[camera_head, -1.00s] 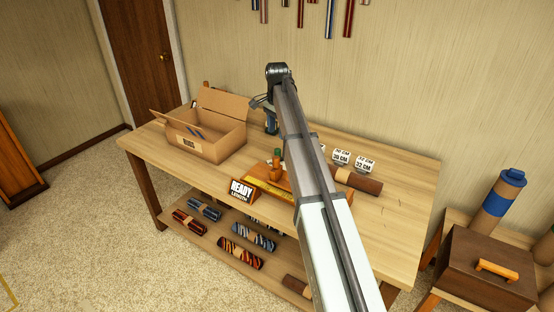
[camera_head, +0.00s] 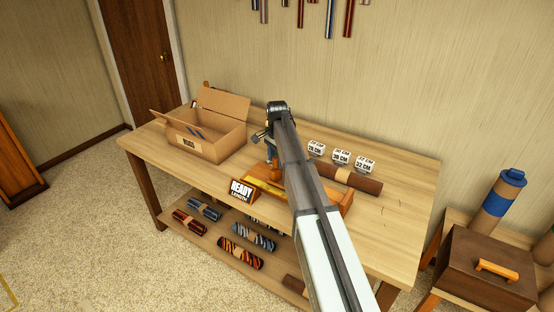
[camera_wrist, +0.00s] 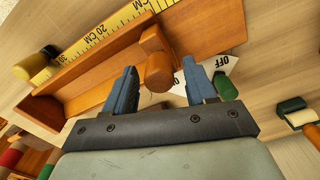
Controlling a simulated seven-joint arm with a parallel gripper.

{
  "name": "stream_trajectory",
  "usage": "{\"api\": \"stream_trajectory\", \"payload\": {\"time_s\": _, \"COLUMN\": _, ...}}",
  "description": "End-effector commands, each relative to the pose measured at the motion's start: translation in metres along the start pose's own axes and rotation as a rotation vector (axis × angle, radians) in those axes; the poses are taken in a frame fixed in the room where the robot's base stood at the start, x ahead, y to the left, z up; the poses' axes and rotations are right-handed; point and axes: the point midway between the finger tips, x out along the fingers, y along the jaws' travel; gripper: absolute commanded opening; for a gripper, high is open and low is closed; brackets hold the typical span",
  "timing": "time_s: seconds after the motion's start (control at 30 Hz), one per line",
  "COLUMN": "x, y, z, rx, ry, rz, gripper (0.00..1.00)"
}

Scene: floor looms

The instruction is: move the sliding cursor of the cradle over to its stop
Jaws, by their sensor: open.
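The orange wooden cradle (camera_head: 258,193) lies near the front of the workbench, partly hidden by my arm; it also shows in the wrist view (camera_wrist: 90,78) with a yellow centimetre scale (camera_wrist: 95,37) along it. The cursor (camera_wrist: 158,72) is a wooden block with a rounded knob, across the cradle's edge. My gripper (camera_wrist: 160,68) is open, its blue fingers on either side of the knob in the wrist view. Gaps show at both sides of the knob; I cannot tell how deep it sits between them. I cannot make out the stop for certain.
A green-ended tool (camera_wrist: 293,108) is at right, a yellow cylinder (camera_wrist: 38,66) at left.

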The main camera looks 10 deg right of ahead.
Motion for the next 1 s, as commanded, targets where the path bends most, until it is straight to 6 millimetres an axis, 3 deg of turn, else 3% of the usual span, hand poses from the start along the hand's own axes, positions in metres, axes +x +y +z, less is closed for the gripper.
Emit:
{"api": "stream_trajectory", "payload": {"time_s": 0.3, "x": 0.0016, "y": 0.0001, "z": 0.0, "rx": 0.0, "ry": 0.0, "rz": 0.0, "gripper": 0.55}}
{"api": "stream_trajectory", "payload": {"time_s": 0.87, "x": 0.0014, "y": 0.0, "z": -0.0003, "rx": 0.0, "ry": 0.001, "rz": 0.0, "gripper": 0.01}}
{"api": "stream_trajectory", "payload": {"time_s": 1.0, "x": 0.0013, "y": 0.0, "z": -0.0007, "rx": 0.001, "ry": 0.001, "rz": 0.0, "gripper": 0.0}}
